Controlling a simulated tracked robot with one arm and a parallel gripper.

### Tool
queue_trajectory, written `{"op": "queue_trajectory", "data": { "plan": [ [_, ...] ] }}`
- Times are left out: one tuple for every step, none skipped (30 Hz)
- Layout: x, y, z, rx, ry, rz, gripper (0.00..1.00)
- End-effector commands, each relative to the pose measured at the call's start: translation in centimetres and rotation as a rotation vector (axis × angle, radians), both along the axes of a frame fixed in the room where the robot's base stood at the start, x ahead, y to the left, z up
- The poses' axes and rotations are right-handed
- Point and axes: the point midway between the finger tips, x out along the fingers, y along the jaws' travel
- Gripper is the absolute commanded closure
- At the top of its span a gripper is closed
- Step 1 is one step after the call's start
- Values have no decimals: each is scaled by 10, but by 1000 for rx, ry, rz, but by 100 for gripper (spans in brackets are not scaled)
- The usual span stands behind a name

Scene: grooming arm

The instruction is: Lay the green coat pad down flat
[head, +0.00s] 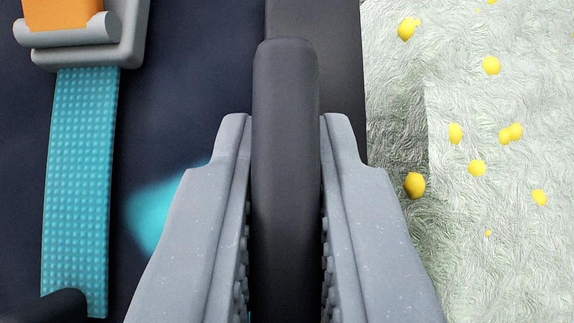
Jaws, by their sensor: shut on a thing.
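The pale green coat pad (520,250) fills the right side of the head view. Its surface is furry, with several yellow lumps (415,185) on it. A step or fold runs down its left part. My gripper (286,135) is in the middle, its two grey fingers closed on the sides of a dark rounded handle (286,85). The handle's upper end sticks out past the fingertips. A dark grey strip (335,50) lies behind the handle, beside the pad's left edge. I cannot tell whether the handle joins the pad. The fingers hide the pad's lower left.
A teal dotted strip (80,190) runs down the left side below a grey holder (100,35) with an orange part (62,12). A blurred teal patch (155,215) shows left of my gripper. The dark navy surface (190,90) between them is bare.

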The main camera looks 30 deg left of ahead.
Motion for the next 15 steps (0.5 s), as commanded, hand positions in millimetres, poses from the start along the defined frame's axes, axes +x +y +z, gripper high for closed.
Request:
{"op": "queue_trajectory", "data": {
  "plan": [
    [0,0,0,0,-1,1,100],
    [0,0,-1,0,-1,1,100],
    [0,0,-1,0,-1,1,100],
    [0,0,-1,0,-1,1,100],
    [0,0,-2,0,-1,1,100],
    [0,0,-2,0,-1,1,100],
    [0,0,-2,0,-1,1,100],
    [0,0,-3,0,-1,1,100],
    [0,0,-3,0,-1,1,79],
    [0,0,-3,0,-1,1,71],
    [0,0,-3,0,-1,1,62],
    [0,0,-3,0,-1,1,62],
    [0,0,-3,0,-1,1,62],
    [0,0,-3,0,-1,1,62],
    [0,0,-3,1,-1,0,62]
  ]
}}
